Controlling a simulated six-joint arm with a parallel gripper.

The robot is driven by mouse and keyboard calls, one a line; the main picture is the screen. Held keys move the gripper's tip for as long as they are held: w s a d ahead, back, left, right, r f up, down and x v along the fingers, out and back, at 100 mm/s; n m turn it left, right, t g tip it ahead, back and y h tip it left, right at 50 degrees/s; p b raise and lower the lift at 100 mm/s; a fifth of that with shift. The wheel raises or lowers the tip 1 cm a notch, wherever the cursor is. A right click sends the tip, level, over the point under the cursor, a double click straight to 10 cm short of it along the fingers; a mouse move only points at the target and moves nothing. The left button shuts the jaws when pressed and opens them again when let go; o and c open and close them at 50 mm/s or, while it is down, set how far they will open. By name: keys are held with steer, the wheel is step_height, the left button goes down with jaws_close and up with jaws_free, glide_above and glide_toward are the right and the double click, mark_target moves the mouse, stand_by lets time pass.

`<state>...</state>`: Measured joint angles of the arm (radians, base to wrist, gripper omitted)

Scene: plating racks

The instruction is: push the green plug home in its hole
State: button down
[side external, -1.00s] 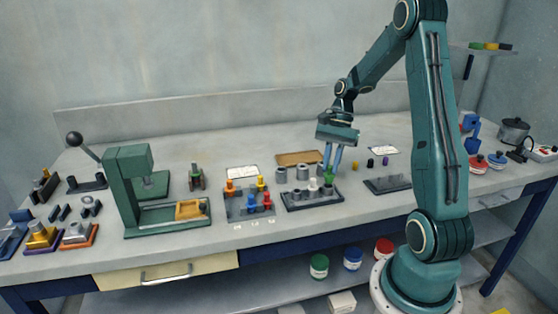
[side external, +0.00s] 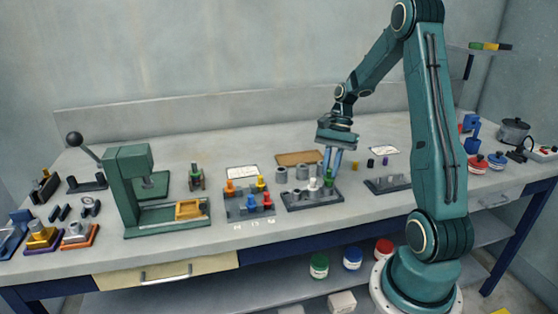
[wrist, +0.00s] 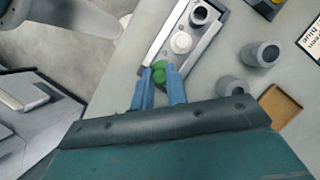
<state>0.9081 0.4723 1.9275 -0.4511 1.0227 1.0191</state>
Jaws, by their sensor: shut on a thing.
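The green plug (side external: 329,179) is between the blue fingertips of my gripper (side external: 331,168), at the right end of a dark rack (side external: 300,205). In the wrist view the green plug (wrist: 159,72) shows between the two fingers, at the near end of the rack (wrist: 157,48). My gripper is shut on it, pointing down. Its lower end and the hole under it are hidden, so I cannot tell how deep it sits. A white plug (wrist: 180,43) stands beside it in the same rack, with a grey dark-topped socket (wrist: 199,15) beyond.
Loose grey cylinders (side external: 281,174) stand behind the rack, near a brown tray (side external: 299,158). A rack with coloured plugs (side external: 238,212) is to the left. Another dark rack (side external: 388,185) lies to the right, with small plugs behind it. A green press (side external: 130,190) stands further left.

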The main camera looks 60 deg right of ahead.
steer(key=shift+f, duration=1)
steer(key=shift+r, duration=0.1)
stand_by(0.3)
steer(key=shift+r, duration=0.75)
steer(key=shift+r, duration=0.4)
steer(key=shift+f, duration=1.25)
stand_by(1.6)
steer(key=c, duration=1.3)
jaws_free()
steer(key=shift+v, duration=6.8)
